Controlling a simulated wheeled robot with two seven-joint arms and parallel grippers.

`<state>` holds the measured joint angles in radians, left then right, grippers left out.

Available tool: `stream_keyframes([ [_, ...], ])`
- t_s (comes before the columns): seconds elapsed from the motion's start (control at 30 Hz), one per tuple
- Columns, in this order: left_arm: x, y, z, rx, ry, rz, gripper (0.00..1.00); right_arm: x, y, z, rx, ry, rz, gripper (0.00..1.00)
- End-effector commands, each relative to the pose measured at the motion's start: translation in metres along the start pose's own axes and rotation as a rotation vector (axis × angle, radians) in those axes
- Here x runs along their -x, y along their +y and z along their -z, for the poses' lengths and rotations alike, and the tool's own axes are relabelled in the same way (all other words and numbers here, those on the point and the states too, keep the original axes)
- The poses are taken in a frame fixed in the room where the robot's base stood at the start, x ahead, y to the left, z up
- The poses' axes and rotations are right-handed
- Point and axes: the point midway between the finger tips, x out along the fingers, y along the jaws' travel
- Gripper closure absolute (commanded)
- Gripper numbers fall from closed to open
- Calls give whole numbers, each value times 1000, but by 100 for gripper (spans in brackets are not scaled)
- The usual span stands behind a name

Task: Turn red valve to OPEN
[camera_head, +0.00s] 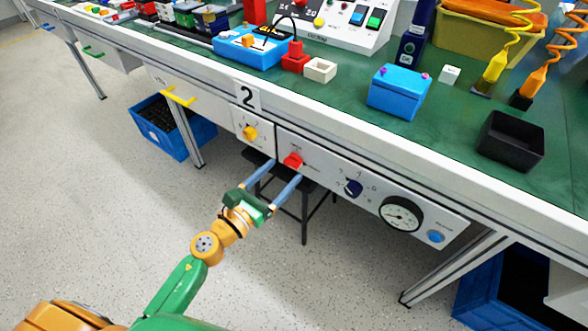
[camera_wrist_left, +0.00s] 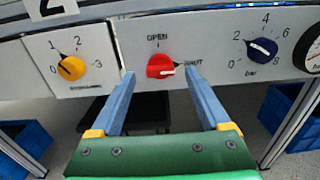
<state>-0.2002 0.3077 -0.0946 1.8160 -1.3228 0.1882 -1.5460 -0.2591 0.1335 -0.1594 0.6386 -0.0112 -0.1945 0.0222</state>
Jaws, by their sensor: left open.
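The red valve (camera_head: 292,160) is a small red knob on the light panel along the front of the workbench. My right gripper is not in view.
A yellow knob (camera_wrist_left: 71,68) is left of the valve and a dark blue knob (camera_wrist_left: 262,51) right of it. A round gauge (camera_head: 400,213) and a blue button (camera_head: 436,236) are farther right. A dark stool (camera_head: 306,205) stands below. The floor at left is clear.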

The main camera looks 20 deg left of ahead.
Motion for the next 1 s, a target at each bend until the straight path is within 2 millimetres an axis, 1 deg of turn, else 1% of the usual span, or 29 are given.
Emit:
stream_keyframes([
  [0.03,-10,0,-4,2,-3,0,20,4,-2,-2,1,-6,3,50],
  [0.1,-20,0,-2,3,-1,-1,20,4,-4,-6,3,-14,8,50],
  [0.2,-28,0,-1,4,0,-1,20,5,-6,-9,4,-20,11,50],
  [0.3,-32,0,0,5,1,-1,20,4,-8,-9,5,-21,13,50],
  [0.5,-32,0,0,6,1,-1,20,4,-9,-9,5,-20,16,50],
  [0.57,-32,0,0,7,1,-1,36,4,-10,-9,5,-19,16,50],
  [0.6,-32,0,0,7,1,-1,47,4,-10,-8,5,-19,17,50],
  [0.67,-32,0,0,7,1,-1,63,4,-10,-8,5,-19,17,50],
  [0.7,-32,0,0,7,2,-1,74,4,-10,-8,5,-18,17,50],
  [0.77,-32,0,0,7,2,-1,90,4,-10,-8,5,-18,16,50],
  [0.8,-31,0,0,7,2,-1,100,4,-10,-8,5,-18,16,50],
  [1.0,-31,0,0,20,2,-2,100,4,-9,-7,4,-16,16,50],
])
